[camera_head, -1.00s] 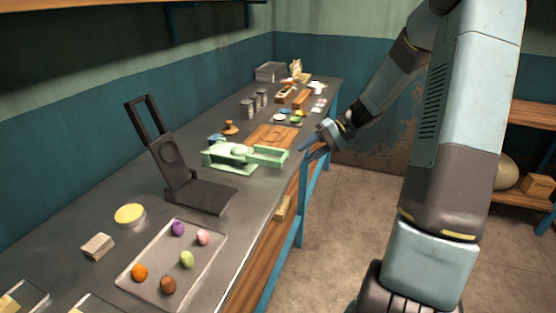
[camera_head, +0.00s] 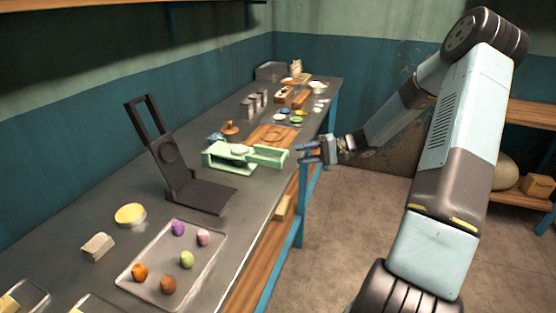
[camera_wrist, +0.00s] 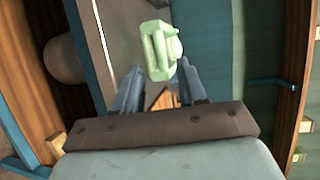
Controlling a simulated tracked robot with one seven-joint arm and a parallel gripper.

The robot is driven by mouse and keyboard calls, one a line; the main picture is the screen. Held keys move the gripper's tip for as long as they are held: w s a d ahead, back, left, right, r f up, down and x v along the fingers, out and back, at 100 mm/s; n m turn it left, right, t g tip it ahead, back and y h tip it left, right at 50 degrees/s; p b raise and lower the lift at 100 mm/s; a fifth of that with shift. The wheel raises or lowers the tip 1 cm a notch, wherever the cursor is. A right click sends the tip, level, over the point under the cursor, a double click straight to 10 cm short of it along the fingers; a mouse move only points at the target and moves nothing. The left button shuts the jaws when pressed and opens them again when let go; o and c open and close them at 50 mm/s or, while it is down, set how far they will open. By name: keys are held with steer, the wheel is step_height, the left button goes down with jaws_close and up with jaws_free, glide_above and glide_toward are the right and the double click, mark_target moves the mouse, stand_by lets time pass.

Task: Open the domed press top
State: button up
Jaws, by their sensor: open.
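The pale green press (camera_head: 228,160) stands on the grey workbench (camera_head: 262,205), its handle-like part reaching right toward the bench edge. A small rounded light green piece shows on its middle; I cannot tell clearly whether its top is open or shut. My gripper (camera_head: 304,152) is open and empty, just right of the handle's end, with a small apparent gap. In the wrist view the green press (camera_wrist: 160,48) shows beyond and between my two spread fingers (camera_wrist: 158,85).
A dark hinged press (camera_head: 190,185) stands raised open left of the green one. A tray (camera_head: 205,262) with several coloured balls lies in front. A wooden board (camera_head: 275,136) and small dishes lie behind. The floor right of the bench is clear.

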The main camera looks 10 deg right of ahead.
mark_target(286, 157)
steer(key=x, duration=0.9)
steer(key=shift+a, duration=0.1)
steer(key=shift+c, duration=0.2)
steer(key=shift+s+f, duration=0.1)
steer(key=shift+f, duration=0.05)
jaws_close()
